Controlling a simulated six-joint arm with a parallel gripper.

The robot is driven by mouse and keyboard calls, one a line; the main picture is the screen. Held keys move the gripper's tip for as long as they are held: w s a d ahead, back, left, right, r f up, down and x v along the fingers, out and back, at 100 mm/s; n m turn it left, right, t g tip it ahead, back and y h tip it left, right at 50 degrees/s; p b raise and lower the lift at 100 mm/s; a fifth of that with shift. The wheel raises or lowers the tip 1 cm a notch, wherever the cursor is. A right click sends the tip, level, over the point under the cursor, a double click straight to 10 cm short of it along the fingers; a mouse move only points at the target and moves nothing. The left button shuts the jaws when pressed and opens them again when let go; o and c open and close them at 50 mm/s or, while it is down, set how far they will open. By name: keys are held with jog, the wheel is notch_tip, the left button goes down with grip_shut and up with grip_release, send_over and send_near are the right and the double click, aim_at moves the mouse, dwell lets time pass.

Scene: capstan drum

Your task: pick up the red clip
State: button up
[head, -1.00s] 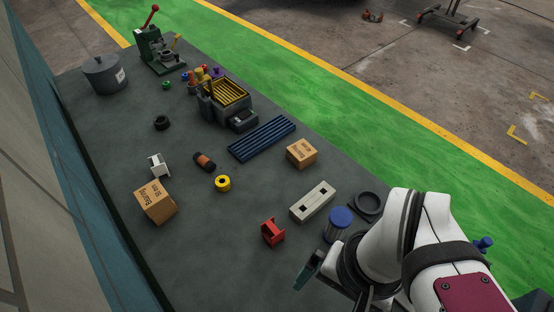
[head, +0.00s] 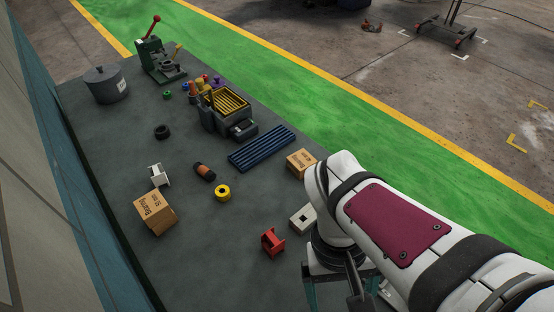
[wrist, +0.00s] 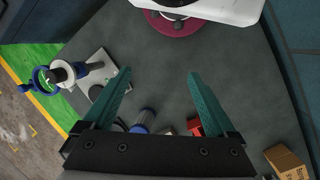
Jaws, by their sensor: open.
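The red clip (head: 272,242) stands on the dark table, left of my arm in the head view. In the wrist view only a small part of the red clip (wrist: 195,127) shows, beside the base of the right finger, with the rest hidden by my gripper. My gripper (wrist: 160,76) is open, with bare table between its teal fingers and nothing held. In the head view the gripper is mostly hidden behind my arm, with a teal finger showing to the right of the clip and apart from it.
A pale block (head: 302,217) stands close right of the clip, partly behind my arm. A blue-lidded jar (wrist: 145,117) shows in the wrist view. A yellow ring (head: 223,193), a carton (head: 155,211) and a blue ribbed tray (head: 262,149) lie farther away. Table left of the clip is clear.

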jog(key=w+f+n+h, duration=0.2)
jog(key=w+n+h, duration=0.2)
jog(key=n, duration=0.3)
jog(key=n+t+h, duration=0.4)
jog(key=n+t, duration=0.7)
jog(key=n, duration=0.7)
send_over(270, 243)
jog(key=s+a, duration=0.3)
notch_tip(270, 243, down, 9)
jog(key=f, duration=0.6)
jog(key=shift+w, duration=0.2)
jog(key=x, duration=0.4)
jog(key=shift+w+d+f, duration=0.1)
jog(key=shift+d+f, duration=0.1)
jog(key=shift+f, duration=0.15)
jog(key=shift+w+d+f, duration=0.1)
jog(key=shift+w+d, duration=0.1)
jog(key=shift+w, duration=0.05)
jog(key=c, duration=1.4)
